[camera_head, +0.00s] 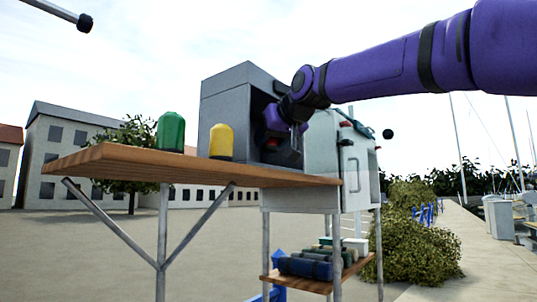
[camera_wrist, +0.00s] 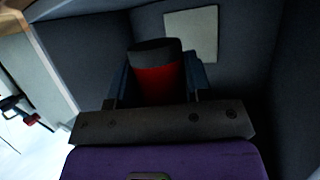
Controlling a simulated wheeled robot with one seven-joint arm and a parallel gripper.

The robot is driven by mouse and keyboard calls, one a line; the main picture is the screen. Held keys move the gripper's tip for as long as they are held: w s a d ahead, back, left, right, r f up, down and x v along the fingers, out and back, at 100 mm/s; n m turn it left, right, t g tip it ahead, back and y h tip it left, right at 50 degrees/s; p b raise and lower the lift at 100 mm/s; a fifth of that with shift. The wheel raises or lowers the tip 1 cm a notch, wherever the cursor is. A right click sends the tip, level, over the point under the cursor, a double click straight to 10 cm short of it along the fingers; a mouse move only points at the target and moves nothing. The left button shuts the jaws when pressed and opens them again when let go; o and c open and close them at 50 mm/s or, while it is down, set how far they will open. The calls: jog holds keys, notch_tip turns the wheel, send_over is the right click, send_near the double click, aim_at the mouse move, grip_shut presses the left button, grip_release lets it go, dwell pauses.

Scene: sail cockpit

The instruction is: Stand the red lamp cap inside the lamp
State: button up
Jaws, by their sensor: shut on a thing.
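The red lamp cap (camera_wrist: 158,84) with a dark end shows in the wrist view, between the two fingers of my gripper (camera_wrist: 158,88). My gripper is shut on it. In the head view the red cap (camera_head: 272,118) is partly hidden by my gripper (camera_head: 285,125). The lamp (camera_head: 225,100) is a grey box with an open front, standing on the wooden shelf. My gripper reaches into its opening. The wrist view shows dark inner walls and a pale square plate (camera_wrist: 191,36) beyond the cap. I cannot tell whether the cap touches the lamp's floor.
A green cap (camera_head: 171,132) and a yellow cap (camera_head: 221,142) stand on the wooden shelf (camera_head: 130,160) left of the lamp's opening. A pale grey cabinet (camera_head: 325,150) stands close on the right. A lower shelf (camera_head: 300,283) holds several rolled items.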

aim_at(275, 147)
jog(key=shift+w+a+f, duration=0.15)
jog(key=shift+w+a, duration=0.1)
jog(key=shift+w, duration=0.15)
jog(key=shift+s+f, duration=0.1)
jog(key=shift+f, duration=1.55)
jog(key=shift+f, duration=0.15)
jog(key=o, duration=1)
jog(key=shift+d+r, duration=0.1)
jog(key=shift+r, duration=0.1)
jog(key=v, duration=1.2)
